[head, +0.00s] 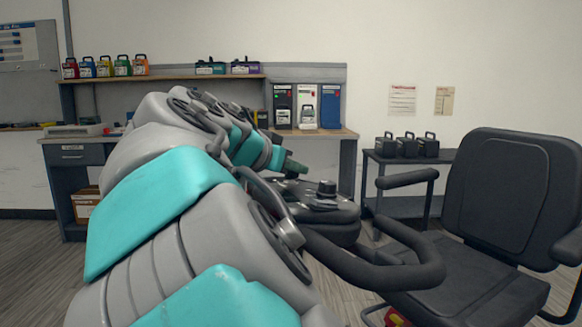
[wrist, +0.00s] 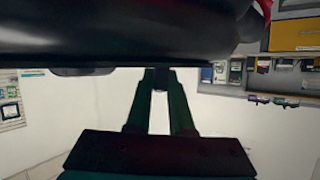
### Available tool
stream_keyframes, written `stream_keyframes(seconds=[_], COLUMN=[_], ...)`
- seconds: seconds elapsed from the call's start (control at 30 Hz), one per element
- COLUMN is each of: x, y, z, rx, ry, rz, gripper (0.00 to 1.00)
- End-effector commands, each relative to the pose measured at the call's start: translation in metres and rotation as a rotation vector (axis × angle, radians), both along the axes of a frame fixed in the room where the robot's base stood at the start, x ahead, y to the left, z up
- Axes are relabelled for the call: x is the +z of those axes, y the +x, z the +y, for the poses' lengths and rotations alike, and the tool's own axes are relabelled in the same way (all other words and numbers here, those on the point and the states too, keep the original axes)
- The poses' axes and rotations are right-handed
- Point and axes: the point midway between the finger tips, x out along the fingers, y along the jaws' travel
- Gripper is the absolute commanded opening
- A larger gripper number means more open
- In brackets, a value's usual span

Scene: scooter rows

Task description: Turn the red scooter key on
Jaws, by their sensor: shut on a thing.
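The scooter's black console (head: 325,208), with a round dial on top, stands in front of my arm in the head view. Its black handlebars and seat (head: 500,190) are beside it, and a bit of red body (head: 396,318) shows at the bottom edge. My gripper (head: 297,167) is at the console's far left side, partly hidden by my arm. In the wrist view my gripper (wrist: 160,86) is shut on a small dark thing, apparently the key, close under the dark console (wrist: 130,40). The key's shape and angle cannot be made out.
A workbench (head: 330,134) with chargers stands behind, under a shelf (head: 170,78) of coloured battery packs. A dark side table (head: 400,157) holds several black packs at the back right. The handlebar loop (head: 400,270) and seat crowd the right side.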

Motion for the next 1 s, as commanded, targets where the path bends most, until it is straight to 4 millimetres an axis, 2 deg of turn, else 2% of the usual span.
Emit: stream_keyframes(seconds=[0.53, 1.0], x=[0.0007, 0.0024], y=[0.0016, 0.0024], z=[0.0013, 0.0006], rx=[-0.036, -0.28], ry=[-0.002, -0.019], rz=[0.001, 0.042], gripper=[0.0, 0.0])
